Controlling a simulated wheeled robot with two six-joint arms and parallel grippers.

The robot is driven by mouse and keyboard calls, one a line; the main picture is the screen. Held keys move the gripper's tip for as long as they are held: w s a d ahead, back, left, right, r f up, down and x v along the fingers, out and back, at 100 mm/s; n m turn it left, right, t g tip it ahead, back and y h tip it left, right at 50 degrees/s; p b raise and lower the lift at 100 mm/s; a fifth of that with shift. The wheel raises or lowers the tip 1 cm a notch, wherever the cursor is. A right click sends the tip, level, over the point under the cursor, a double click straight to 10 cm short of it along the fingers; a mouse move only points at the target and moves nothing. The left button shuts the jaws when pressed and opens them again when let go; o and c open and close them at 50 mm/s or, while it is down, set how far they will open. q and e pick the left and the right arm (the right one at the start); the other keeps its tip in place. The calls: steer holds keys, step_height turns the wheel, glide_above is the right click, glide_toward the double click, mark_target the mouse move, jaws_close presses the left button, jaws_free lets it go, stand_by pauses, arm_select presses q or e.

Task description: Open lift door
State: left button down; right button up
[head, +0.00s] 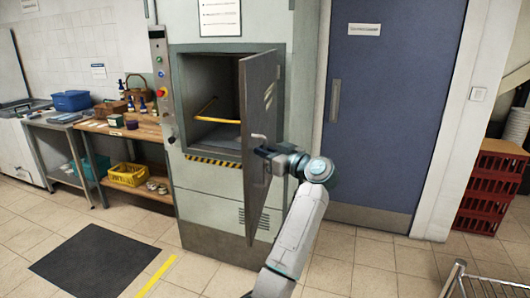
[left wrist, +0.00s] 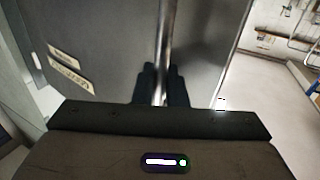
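The lift door (head: 259,95) is a grey metal panel. It stands swung out from the lift cabinet (head: 215,208), hinged on its right side, and the opening (head: 205,80) shows a dark inside with a yellow bar (head: 212,121). My left gripper (head: 263,152) is at the door's handle (head: 258,136), on the door's right-hand face in the head view. In the left wrist view the fingers (left wrist: 161,88) close in on both sides of the upright metal handle bar (left wrist: 167,45), with the door panel (left wrist: 110,30) behind. My right gripper is not in view.
A blue door (head: 390,110) is to the right of the lift. A wooden bench (head: 125,128) with baskets and bottles stands left. Red crates (head: 490,190) are at the far right, a wire cart (head: 485,285) at bottom right. A dark mat (head: 92,262) lies on open floor.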

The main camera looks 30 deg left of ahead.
mark_target(248, 157)
arm_select(q)
steer(key=s+a+p, duration=0.4)
steer(key=a+p, duration=0.2)
steer(key=a, duration=0.3)
steer(key=shift+a, duration=0.4)
steer(key=c, duration=1.8)
jaws_free()
steer(key=shift+c, duration=0.2)
steer(key=d+b, duration=0.1)
steer(key=d, duration=0.2)
steer(key=s+d+b, duration=0.1)
steer(key=d, duration=0.2)
steer(key=d+b, duration=0.1)
steer(key=d, duration=0.2)
steer(key=shift+s+d, duration=0.35)
steer(key=shift+d, duration=0.05)
steer(key=shift+s+d, duration=0.15)
steer(key=shift+d, duration=0.2)
